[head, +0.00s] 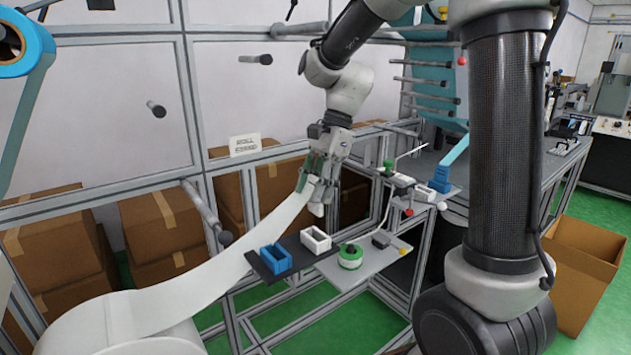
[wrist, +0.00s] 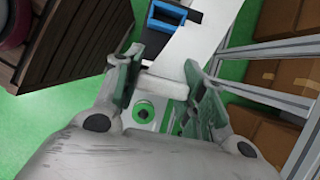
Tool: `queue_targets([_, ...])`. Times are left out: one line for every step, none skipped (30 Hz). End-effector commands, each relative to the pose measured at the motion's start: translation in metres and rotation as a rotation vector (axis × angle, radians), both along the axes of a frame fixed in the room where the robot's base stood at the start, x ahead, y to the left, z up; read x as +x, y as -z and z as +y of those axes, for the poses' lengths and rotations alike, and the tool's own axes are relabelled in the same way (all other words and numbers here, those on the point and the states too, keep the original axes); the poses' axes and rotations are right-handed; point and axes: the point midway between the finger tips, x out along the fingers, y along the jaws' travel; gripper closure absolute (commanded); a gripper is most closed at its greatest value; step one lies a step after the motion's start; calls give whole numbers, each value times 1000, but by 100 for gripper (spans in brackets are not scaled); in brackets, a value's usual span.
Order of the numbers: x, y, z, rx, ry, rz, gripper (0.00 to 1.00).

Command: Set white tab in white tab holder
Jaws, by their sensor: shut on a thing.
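My gripper (head: 319,188) hangs above the black shelf with its fingers pointing down. It is shut on a white tab (wrist: 163,86), a short pale bar spanning the two green-padded fingers (wrist: 163,78) in the wrist view. In the head view the tab's white end (head: 316,209) shows at the fingertips. The white tab holder (head: 315,240), an open-topped white box, stands below the tab, apart from it. In the wrist view I cannot make the white holder out behind the tab and fingers.
A blue holder (head: 275,258) stands left of the white one on the black shelf (head: 262,272); it also shows in the wrist view (wrist: 166,18). A green-and-white spool (head: 350,257) sits to the right. A wide white web (head: 225,258) runs close by on the left.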

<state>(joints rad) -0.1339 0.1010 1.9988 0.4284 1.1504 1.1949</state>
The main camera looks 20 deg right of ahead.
Motion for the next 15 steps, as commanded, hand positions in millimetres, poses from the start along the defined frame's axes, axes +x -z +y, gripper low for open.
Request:
queue_targets([0, 4, 0, -1, -1, 2, 83])
queue_targets([0, 6, 0, -1, -1, 2, 83])
queue_targets([0, 9, 0, 0, -1, 1, 83])
queue_targets([0, 12, 0, 0, -1, 1, 83])
queue_targets([0, 14, 0, 0, -1, 1, 83])
queue_targets([0, 17, 0, -1, -1, 2, 83])
queue_targets([0, 20, 0, -1, -1, 3, 83])
queue_targets([0, 22, 0, -1, -1, 2, 83])
queue_targets([0, 25, 0, -1, -1, 2, 83])
queue_targets([0, 27, 0, 0, -2, 1, 83])
queue_targets([0, 30, 0, 0, -2, 1, 83])
queue_targets([0, 33, 0, 0, -2, 1, 83])
queue_targets([0, 35, 0, 0, -1, 1, 83])
queue_targets([0, 37, 0, 0, -1, 1, 83])
queue_targets([0, 41, 0, 0, -1, 1, 83])
